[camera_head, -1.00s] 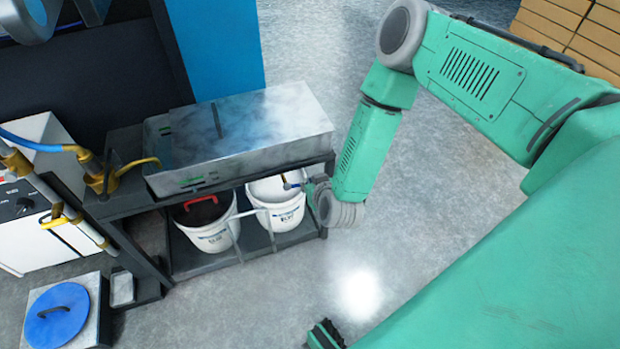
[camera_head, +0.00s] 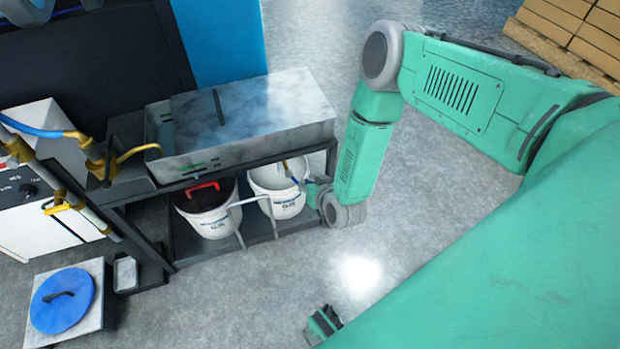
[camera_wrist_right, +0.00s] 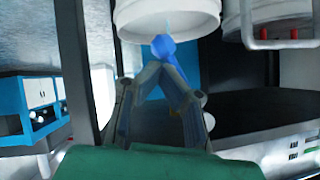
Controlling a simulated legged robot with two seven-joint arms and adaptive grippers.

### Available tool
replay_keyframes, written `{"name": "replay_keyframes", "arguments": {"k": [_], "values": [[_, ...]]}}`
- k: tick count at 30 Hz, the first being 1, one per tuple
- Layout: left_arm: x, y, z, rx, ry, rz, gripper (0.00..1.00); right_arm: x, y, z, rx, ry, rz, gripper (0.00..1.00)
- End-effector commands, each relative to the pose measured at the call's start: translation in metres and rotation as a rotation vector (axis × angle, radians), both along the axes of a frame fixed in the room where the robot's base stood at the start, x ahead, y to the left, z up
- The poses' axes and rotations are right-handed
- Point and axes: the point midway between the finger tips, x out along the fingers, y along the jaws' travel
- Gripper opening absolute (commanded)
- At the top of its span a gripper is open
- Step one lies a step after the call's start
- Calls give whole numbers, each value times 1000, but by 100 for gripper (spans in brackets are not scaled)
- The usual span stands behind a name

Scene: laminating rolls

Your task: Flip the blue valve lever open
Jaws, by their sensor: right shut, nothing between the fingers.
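The blue lever (camera_wrist_right: 163,46) shows in the right wrist view as a small blue piece just beyond my fingertips, below a white bucket rim. In the head view it is too small to make out clearly, beside the right-hand bucket under the bench. My right gripper (camera_wrist_right: 155,72) has its fingers drawn together in a peak with nothing between them. Its tips look close to the blue piece; I cannot tell whether they touch. In the head view my right gripper (camera_head: 306,188) is at the front right of the shelf.
Two white buckets, one left (camera_head: 208,225) and one right (camera_head: 285,207), stand on the lower shelf of a dark-framed bench. A metal tank (camera_head: 250,115) sits above. Yellow-fitted pipes (camera_head: 62,185) and a blue round lid (camera_head: 62,300) are at left. Open floor lies in front.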

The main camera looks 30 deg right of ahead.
Motion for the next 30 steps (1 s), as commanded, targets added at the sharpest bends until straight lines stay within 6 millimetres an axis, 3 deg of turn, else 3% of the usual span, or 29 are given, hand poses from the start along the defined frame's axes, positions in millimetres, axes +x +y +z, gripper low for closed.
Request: {"name": "replay_keyframes", "arguments": {"k": [12, 30], "values": [[0, 0, -3, 0, 0, 0, 0, 3, 15, -12, 12, -3, -1, 0], [0, 0, -5, 0, 0, 0, 0, 5, 22, -14, 130, -31, 1, 0]]}}
